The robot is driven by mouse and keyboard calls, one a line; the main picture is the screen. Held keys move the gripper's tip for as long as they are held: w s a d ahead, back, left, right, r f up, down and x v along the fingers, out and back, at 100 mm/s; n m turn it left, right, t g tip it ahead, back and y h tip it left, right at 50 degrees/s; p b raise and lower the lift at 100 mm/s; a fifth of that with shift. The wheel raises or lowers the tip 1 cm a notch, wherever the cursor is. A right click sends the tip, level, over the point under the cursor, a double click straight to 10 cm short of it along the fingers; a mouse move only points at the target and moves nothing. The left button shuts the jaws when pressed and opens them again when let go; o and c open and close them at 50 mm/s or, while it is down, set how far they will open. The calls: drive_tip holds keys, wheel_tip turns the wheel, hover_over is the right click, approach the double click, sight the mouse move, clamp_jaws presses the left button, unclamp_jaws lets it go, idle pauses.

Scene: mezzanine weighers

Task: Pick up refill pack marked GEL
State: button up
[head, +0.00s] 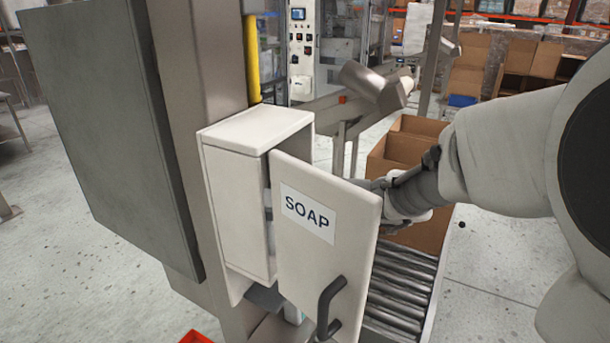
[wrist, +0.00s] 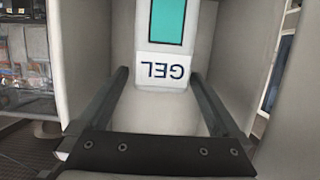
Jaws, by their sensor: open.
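The refill pack marked GEL (wrist: 165,56) is in the wrist view, ahead of my gripper. It is white with a teal panel, and its lettering appears upside down. My gripper (wrist: 158,78) is open, with one dark finger on each side of the picture and the pack's label between and just beyond the tips. No finger is seen to grip it. A pale rounded surface lies between the fingers; I cannot tell whether it is part of the pack. In the head view the open door hides my gripper and most of the cabinet's inside.
The white cabinet (head: 233,210) is fixed to a post. Its open door (head: 330,245), labelled SOAP and with a dark handle (head: 328,305), stands in front of my wrist. Cardboard boxes (head: 400,150) and a roller conveyor (head: 400,290) are behind it. Pale walls flank my gripper in the wrist view.

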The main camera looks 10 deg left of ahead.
drive_tip(key=shift+a, duration=0.15)
clamp_jaws()
idle(0.4)
